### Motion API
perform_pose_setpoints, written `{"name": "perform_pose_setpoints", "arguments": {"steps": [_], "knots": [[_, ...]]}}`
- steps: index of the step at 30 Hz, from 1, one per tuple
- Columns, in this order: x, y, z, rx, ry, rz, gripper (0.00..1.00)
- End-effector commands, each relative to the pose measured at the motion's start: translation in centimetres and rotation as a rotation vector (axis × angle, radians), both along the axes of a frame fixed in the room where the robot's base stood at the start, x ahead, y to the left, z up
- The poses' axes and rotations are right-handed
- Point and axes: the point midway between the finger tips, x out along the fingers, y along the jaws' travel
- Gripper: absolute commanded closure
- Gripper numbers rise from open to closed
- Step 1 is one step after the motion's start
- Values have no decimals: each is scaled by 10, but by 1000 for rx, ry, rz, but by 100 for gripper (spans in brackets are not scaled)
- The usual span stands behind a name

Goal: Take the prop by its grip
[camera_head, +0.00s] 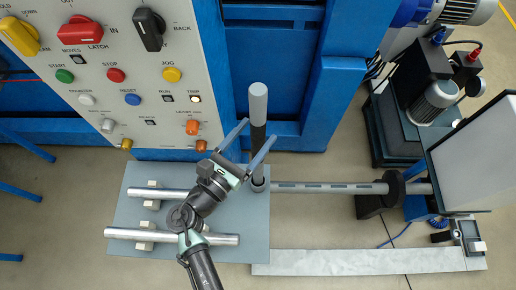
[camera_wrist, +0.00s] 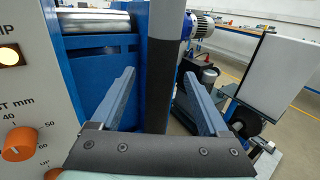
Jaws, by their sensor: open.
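The prop is an upright round post with a light grey top (camera_head: 258,100) and a black grip (camera_head: 258,136). It rises from the grey base plate (camera_head: 255,225). My gripper (camera_head: 261,129) is open, and its fingers point at the black grip. In the wrist view the black grip (camera_wrist: 159,95) stands upright in the gap between the two fingers of my gripper (camera_wrist: 158,72), with clear space on both sides. I see no contact; the exact depth is hard to tell.
A control panel (camera_head: 100,75) with knobs and buttons stands at left, in front of a blue machine frame (camera_head: 270,60). Two metal rods (camera_head: 130,234) lie on the plate on small blocks. A horizontal shaft (camera_head: 330,188) runs right to a black support. A motor unit (camera_head: 435,100) stands at right.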

Motion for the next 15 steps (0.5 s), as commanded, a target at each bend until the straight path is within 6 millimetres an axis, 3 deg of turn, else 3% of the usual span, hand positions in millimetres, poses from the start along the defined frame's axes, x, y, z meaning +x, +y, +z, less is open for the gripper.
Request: {"name": "perform_pose_setpoints", "arguments": {"steps": [7, 15], "knots": [[31, -21, 2, 1, -2, -3, 22], [38, -26, 1, 1, 0, 0, 22]]}}
